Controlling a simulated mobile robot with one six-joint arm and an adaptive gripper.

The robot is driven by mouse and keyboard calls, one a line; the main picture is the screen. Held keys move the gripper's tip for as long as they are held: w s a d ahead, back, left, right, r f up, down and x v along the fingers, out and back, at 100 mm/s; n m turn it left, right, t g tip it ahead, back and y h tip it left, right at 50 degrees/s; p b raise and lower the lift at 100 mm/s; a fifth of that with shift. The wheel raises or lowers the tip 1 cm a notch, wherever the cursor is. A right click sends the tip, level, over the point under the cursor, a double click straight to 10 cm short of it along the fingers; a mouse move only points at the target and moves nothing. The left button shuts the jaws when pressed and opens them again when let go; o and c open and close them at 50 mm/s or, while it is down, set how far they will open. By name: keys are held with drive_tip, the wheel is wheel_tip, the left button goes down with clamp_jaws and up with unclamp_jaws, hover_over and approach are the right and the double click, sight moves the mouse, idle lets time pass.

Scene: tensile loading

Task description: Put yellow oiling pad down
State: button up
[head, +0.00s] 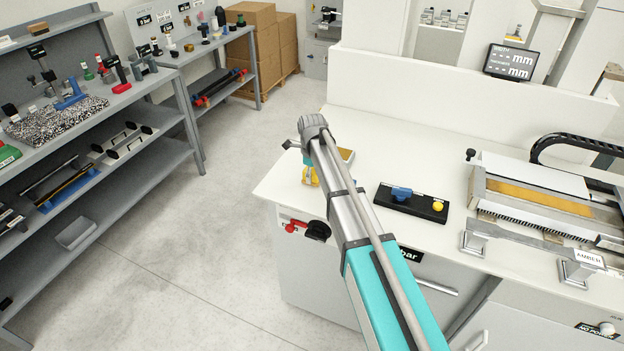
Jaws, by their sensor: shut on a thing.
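My gripper (309,168) is at the left end of the white counter (375,150), mostly hidden behind my own arm. A small yellow piece, which looks like the yellow oiling pad (310,178), shows at the gripper, low over the counter's left edge. The gripper is shut on it. I cannot tell whether the pad touches the counter. A small tan-topped item (346,155) lies just right of my wrist, partly covered by the arm.
A black holder (411,203) with a blue part and a yellow knob lies on the counter to the right. Farther right is a machine with a tan strip (540,197). A display (509,62) stands behind. Grey shelves (175,55) line the left; the floor between is clear.

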drive_tip(key=shift+f, duration=0.25)
drive_tip(key=o, duration=1.1)
drive_tip(key=shift+r, duration=0.1)
drive_tip(key=shift+r, duration=0.1)
wheel_tip(320, 180, up, 12)
drive_tip(key=p, duration=1.2)
idle(0.6)
